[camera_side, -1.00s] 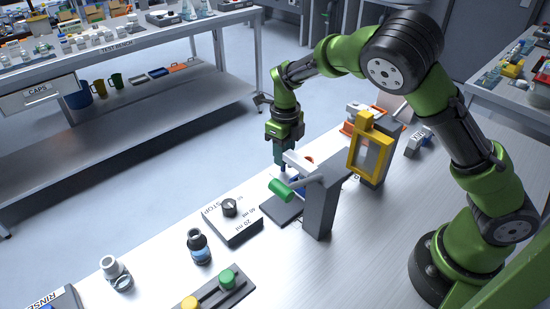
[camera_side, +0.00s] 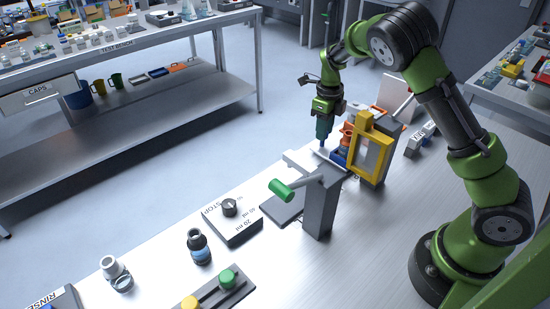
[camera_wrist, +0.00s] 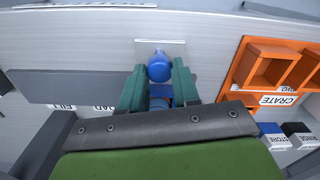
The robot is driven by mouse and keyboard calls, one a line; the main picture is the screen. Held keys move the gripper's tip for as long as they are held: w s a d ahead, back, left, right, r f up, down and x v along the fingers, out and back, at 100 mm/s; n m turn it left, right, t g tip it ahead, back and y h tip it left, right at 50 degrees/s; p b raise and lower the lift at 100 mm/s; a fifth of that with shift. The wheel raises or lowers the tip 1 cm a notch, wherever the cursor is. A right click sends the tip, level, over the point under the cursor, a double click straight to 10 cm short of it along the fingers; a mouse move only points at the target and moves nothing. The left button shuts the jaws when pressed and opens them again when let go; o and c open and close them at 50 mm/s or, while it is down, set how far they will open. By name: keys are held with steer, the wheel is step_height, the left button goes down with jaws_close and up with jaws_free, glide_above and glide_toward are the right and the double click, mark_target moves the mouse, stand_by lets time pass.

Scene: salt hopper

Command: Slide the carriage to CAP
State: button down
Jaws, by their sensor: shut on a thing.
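The carriage shows in the wrist view as a blue round knob (camera_wrist: 158,68) in front of a small pale plate (camera_wrist: 175,47). My gripper (camera_wrist: 158,82) has its two teal fingers on either side of the blue knob and is shut on it. In the side view my gripper (camera_side: 322,147) points down behind the grey stand, close to the yellow frame. A blue part (camera_side: 339,157) shows just right of the fingertips. FILL and LOAD labels (camera_wrist: 82,107) lie left of the fingers in the wrist view. I cannot read a CAP label there.
A grey post (camera_side: 320,207) with a green-handled lever (camera_side: 281,189) stands in front of the gripper. A yellow frame (camera_side: 384,160) stands close on the right. An orange crate (camera_wrist: 258,68) is right of the fingers. A dial box (camera_side: 233,226) stands at the front left.

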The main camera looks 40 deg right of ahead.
steer(key=shift+d, duration=0.65)
steer(key=c, duration=0.8)
jaws_free()
steer(key=shift+a+r, duration=0.2)
steer(key=shift+r, duration=0.3)
step_height(320, 180, up, 16)
